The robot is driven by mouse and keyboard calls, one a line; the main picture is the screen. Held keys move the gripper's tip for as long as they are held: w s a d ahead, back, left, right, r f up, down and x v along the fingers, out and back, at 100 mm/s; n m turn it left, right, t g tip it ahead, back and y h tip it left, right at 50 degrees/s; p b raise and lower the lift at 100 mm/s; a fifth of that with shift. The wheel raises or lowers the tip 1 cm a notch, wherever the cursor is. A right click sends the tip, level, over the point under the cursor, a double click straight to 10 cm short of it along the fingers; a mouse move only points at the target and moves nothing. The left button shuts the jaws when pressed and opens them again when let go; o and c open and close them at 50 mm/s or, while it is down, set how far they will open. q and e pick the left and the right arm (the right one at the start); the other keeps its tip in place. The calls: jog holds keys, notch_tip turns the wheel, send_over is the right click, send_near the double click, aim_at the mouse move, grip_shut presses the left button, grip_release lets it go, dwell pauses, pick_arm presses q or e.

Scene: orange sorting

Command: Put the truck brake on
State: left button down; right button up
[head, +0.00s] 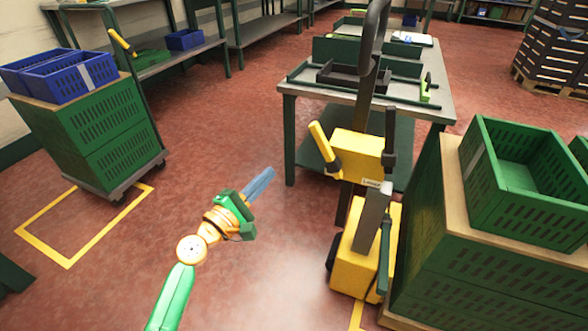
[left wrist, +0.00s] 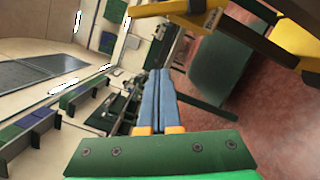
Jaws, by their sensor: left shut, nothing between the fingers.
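The truck (head: 362,156) is a yellow hand truck with a dark mast and a tall looped handle, standing right of centre in the head view. In the left wrist view the shut fingers (left wrist: 159,75) point forward, and yellow truck parts (left wrist: 297,38) show at the upper right. My right gripper is not in view.
A metal table (head: 297,93) with trays stands behind the truck. Green crates on a wooden board (head: 453,175) stand close on the truck's right. A trolley (head: 112,133) with green and blue crates is at left. The red floor between trolley and truck is clear.

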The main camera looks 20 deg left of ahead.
aim_at(327, 151)
pick_arm(q)
jog(key=shift+s+d+r, duration=0.1)
jog(key=shift+r, duration=0.55)
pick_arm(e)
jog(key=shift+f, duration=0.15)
pick_arm(q)
jog(key=w+d+r+p, duration=0.2)
jog(key=w+d, duration=0.4)
jog(key=w, duration=0.3)
jog(key=shift+w+r, duration=0.3)
jog(key=shift+r, duration=0.2)
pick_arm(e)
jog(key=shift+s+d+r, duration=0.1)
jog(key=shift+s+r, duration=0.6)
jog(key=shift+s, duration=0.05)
